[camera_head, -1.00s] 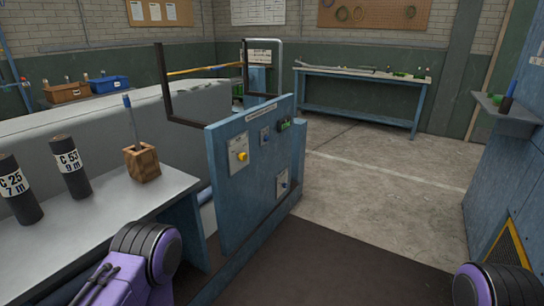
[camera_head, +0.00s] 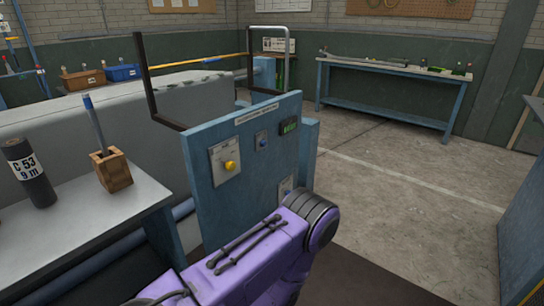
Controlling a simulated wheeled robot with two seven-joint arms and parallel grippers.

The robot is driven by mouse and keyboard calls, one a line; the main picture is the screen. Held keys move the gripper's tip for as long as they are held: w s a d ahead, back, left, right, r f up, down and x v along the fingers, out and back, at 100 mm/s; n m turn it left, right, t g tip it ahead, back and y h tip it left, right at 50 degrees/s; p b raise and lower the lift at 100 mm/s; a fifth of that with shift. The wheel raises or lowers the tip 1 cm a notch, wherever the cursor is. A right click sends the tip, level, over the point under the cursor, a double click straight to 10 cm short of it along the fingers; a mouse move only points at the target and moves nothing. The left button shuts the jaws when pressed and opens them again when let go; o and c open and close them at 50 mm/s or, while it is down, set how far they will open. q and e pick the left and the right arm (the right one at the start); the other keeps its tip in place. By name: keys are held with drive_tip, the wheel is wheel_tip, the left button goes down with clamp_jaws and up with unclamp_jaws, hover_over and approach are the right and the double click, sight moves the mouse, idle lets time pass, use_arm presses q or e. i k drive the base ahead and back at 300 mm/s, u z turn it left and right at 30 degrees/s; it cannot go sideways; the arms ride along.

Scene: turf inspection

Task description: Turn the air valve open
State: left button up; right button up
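A blue control panel (camera_head: 215,195) stands just ahead of me, left of centre. It carries a yellow knob (camera_head: 230,166) on a light plate, a small blue knob (camera_head: 263,141) and a dark unit with a green display (camera_head: 289,127). A lower plate (camera_head: 285,187) is partly hidden behind my purple arm. The labels are too small to read, so I cannot tell which control is the air valve. A purple arm of mine, seemingly the left, crosses the bottom centre in front of the panel. Neither gripper shows.
A grey table (camera_head: 85,225) at left holds a black cylinder marked C 53 (camera_head: 29,172) and a wooden block (camera_head: 111,170) with a blue-tipped rod. Dark upright bars (camera_head: 142,75) rise behind the panel. A blue bench (camera_head: 395,72) stands at the back. The floor at right is clear.

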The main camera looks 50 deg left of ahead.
sight(230, 165)
drive_tip(key=u, duration=0.05)
drive_tip(key=i, duration=0.85)
drive_tip(key=u, duration=0.9)
drive_tip(key=i, duration=0.7)
drive_tip(key=u, duration=0.7)
